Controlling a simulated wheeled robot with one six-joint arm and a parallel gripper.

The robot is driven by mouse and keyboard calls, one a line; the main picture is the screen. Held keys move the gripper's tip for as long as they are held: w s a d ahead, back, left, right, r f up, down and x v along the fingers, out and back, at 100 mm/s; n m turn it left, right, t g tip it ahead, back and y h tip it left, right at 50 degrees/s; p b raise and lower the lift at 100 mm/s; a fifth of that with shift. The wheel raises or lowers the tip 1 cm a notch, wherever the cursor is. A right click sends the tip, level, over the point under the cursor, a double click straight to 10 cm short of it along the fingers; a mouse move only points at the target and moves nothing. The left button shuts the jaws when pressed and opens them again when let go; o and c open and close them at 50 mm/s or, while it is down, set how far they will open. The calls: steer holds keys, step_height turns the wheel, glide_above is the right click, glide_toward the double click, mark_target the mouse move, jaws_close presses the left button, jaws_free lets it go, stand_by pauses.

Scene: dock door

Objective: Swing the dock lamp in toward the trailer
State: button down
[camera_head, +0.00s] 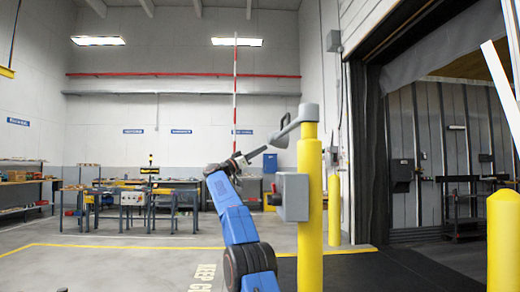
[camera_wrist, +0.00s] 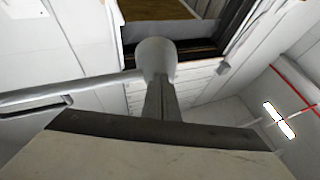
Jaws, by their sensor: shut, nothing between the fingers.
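The dock lamp is a grey arm (camera_head: 296,124) pivoted on top of a yellow post (camera_head: 309,170). It points left, away from the dock opening, and ends in a rounded grey head (camera_head: 278,139). In the wrist view the pale head (camera_wrist: 155,56) is straight ahead, with the lamp arm (camera_wrist: 70,92) running off to the left. My gripper (camera_head: 265,149) is shut and empty, its dark fingers reaching toward the lamp head from the left. In the wrist view its fingertips (camera_wrist: 158,85) overlap the head; I cannot tell whether they touch it.
A grey box (camera_head: 292,196) is fixed to the post. The dock opening with the trailer interior (camera_head: 425,125) lies to the right, and a second yellow bollard (camera_head: 503,240) stands at front right. Workbenches (camera_head: 135,198) stand along the back. Floor at left is open.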

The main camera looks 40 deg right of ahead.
steer(key=w+v, duration=0.1)
steer(key=v, duration=1.1)
steer(key=shift+r, duration=0.3)
steer(key=shift+w, duration=0.15)
